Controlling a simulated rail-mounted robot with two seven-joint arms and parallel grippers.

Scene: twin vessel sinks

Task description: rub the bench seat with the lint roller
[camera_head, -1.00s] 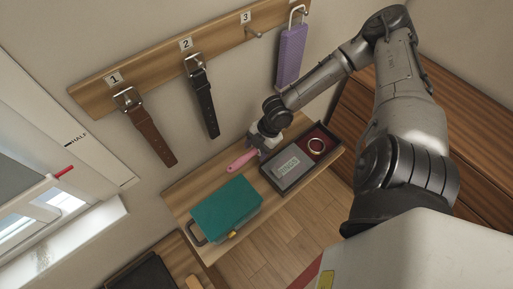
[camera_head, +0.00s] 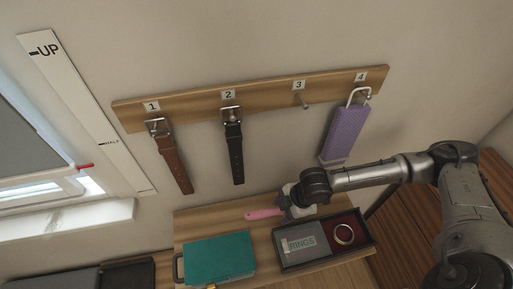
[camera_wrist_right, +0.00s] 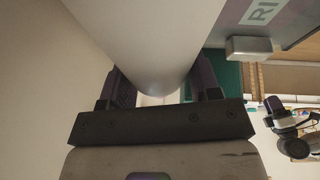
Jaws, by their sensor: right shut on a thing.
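The lint roller has a pink handle (camera_head: 264,214) that sticks out to the left of my right gripper (camera_head: 290,212), at the back of the wooden shelf. In the right wrist view its white roll (camera_wrist_right: 150,45) fills the space between the dark fingers of my right gripper (camera_wrist_right: 155,92), which is shut on it. I cannot tell whether the roller touches the shelf. I cannot make out the bench seat for sure; a dark flat pad (camera_head: 128,276) shows at the bottom left. My left gripper is not in view.
On the shelf (camera_head: 200,226) are a teal case (camera_head: 218,257) and a rings box (camera_head: 300,243) with a ring in its red side, close to my right gripper. Belts (camera_head: 235,150) and a purple item (camera_head: 345,132) hang above. A slatted wooden cabinet (camera_head: 405,230) stands right.

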